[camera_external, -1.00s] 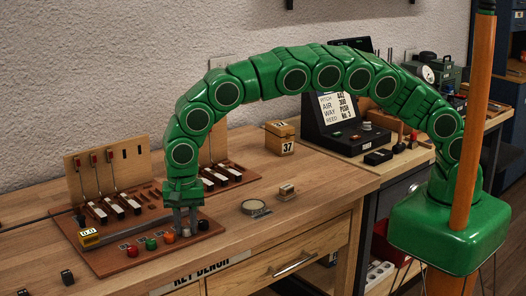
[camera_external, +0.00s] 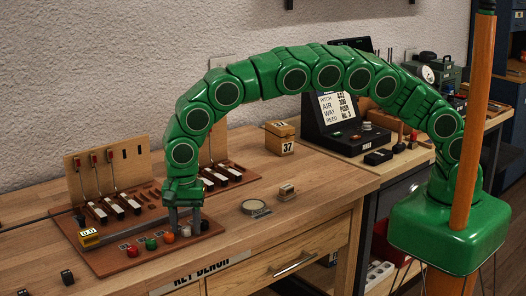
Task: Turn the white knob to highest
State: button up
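The white knob (camera_external: 186,231) is the rightmost in a front row of coloured knobs on the brown board (camera_external: 120,262). My gripper (camera_external: 185,224) points straight down over it, with one finger on each side of the knob in the picture. The fingers look spread apart, with a gap showing between them. I cannot make out contact with the knob. The knob's pointer and the small labels behind the row are too small to read.
A red knob (camera_external: 132,251), a green knob (camera_external: 151,244) and an orange knob (camera_external: 168,238) stand close to the left.

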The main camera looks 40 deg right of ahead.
aim_at(186, 227)
jog(key=shift+o, duration=0.3)
jog(key=shift+r, duration=3.95)
